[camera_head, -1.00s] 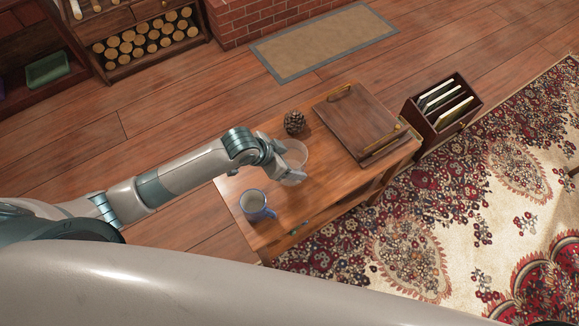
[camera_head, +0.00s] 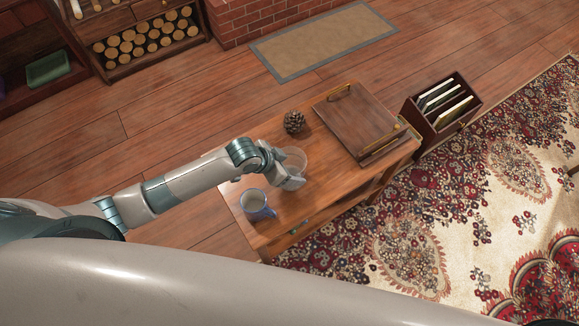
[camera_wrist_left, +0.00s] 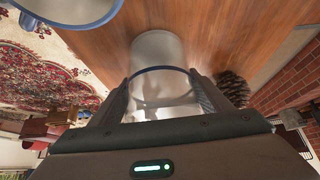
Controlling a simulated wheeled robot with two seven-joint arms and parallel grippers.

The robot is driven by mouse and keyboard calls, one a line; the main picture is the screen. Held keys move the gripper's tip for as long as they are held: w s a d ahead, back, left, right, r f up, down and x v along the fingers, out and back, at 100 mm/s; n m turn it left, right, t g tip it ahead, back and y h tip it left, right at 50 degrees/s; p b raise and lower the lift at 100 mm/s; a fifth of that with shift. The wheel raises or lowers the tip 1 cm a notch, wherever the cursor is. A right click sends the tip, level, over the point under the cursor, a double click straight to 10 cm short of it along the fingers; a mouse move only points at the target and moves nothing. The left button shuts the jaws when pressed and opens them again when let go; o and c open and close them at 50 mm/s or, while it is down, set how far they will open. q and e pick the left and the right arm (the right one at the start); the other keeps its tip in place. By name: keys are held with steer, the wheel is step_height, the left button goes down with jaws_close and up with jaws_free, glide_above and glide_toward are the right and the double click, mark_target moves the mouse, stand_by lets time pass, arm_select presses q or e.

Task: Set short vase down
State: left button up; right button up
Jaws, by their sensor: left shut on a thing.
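The short vase (camera_head: 293,164) is a clear, see-through vessel over the wooden table (camera_head: 292,213). In the left wrist view the vase (camera_wrist_left: 160,75) has a blue rim and sits upright between the two fingers. My left gripper (camera_head: 282,174) is shut on it, with one finger on each side; the gripper also shows in the left wrist view (camera_wrist_left: 161,98). I cannot tell whether the vase's base touches the tabletop. My right gripper is not in view.
A blue mug (camera_head: 257,206) stands near the table's lower left end. A pine cone (camera_head: 294,122) lies by the far edge. A wooden tray (camera_head: 356,122) covers the right end. A file box (camera_head: 440,107) stands beyond that end. Bare tabletop lies right of the vase.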

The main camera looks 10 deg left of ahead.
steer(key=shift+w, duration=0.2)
arm_select(q)
steer(key=o, duration=1.1)
steer(key=shift+f, duration=0.1)
steer(key=shift+c, duration=0.2)
steer(key=shift+o, duration=1.4)
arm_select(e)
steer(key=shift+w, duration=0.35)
arm_select(q)
steer(key=shift+s+a+r, duration=0.15)
steer(key=shift+a+r, duration=0.05)
steer(key=shift+r, duration=0.25)
steer(key=v, duration=1.1)
steer(key=shift+b, duration=0.35)
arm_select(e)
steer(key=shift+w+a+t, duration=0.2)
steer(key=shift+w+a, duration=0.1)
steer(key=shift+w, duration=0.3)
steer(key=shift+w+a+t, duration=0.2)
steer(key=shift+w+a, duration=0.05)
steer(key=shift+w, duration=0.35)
arm_select(q)
steer(key=shift+r, duration=0.1)
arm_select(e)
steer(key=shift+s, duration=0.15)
